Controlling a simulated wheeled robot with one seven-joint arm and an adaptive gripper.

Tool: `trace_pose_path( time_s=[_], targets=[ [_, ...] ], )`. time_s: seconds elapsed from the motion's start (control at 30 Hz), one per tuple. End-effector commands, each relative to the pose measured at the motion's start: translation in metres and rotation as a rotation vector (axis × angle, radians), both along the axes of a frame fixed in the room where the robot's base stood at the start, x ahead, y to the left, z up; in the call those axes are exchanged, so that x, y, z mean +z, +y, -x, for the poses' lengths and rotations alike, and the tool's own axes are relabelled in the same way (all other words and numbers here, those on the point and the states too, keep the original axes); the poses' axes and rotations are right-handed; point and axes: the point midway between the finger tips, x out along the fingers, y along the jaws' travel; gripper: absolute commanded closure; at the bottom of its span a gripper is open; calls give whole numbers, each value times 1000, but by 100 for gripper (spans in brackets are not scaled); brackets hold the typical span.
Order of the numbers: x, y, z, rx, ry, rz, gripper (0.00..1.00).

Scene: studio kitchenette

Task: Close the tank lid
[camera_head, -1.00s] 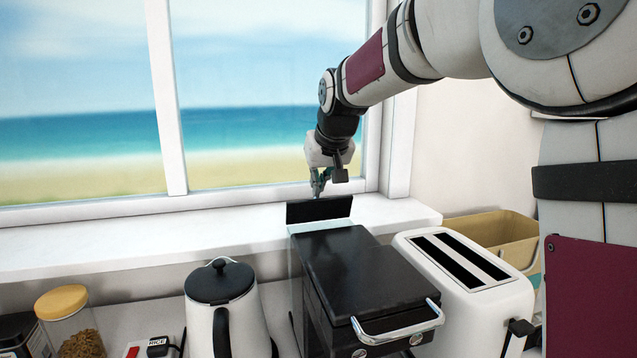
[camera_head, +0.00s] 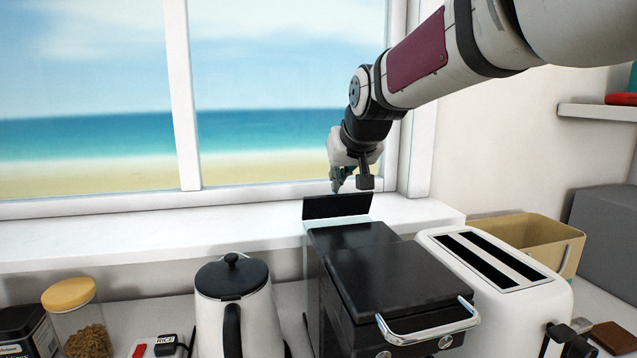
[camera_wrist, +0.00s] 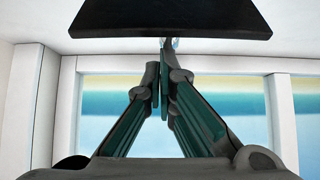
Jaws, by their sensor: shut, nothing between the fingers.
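The tank lid (camera_head: 337,206) is a dark flat panel standing raised at the rear of a black appliance (camera_head: 392,268) with a chrome front handle. A strip of the pale translucent tank (camera_head: 316,224) shows below the lid. In the head view my gripper (camera_head: 337,189) is just above the lid's upper edge, with the window behind; whether it touches the lid cannot be told. In the wrist view the lid (camera_wrist: 170,15) crosses the top of the picture, beyond the fingertips (camera_wrist: 163,85). The fingers are together and hold nothing.
A white toaster (camera_head: 495,275) stands close to the right of the appliance, with a tan bin (camera_head: 528,240) behind it. A kettle (camera_head: 232,300) stands to the left. The windowsill (camera_head: 150,240) and window frame are close behind the gripper.

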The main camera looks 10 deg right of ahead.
Motion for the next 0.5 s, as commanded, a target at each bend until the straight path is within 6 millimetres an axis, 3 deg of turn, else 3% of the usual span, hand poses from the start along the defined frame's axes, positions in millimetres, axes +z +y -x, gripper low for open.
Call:
trace_pose_path(
  time_s=[0.33,0.5],
  targets=[
    [-6,0,18,0,-224,0,100],
    [-5,0,29,-1,-215,1,100]
  ],
)
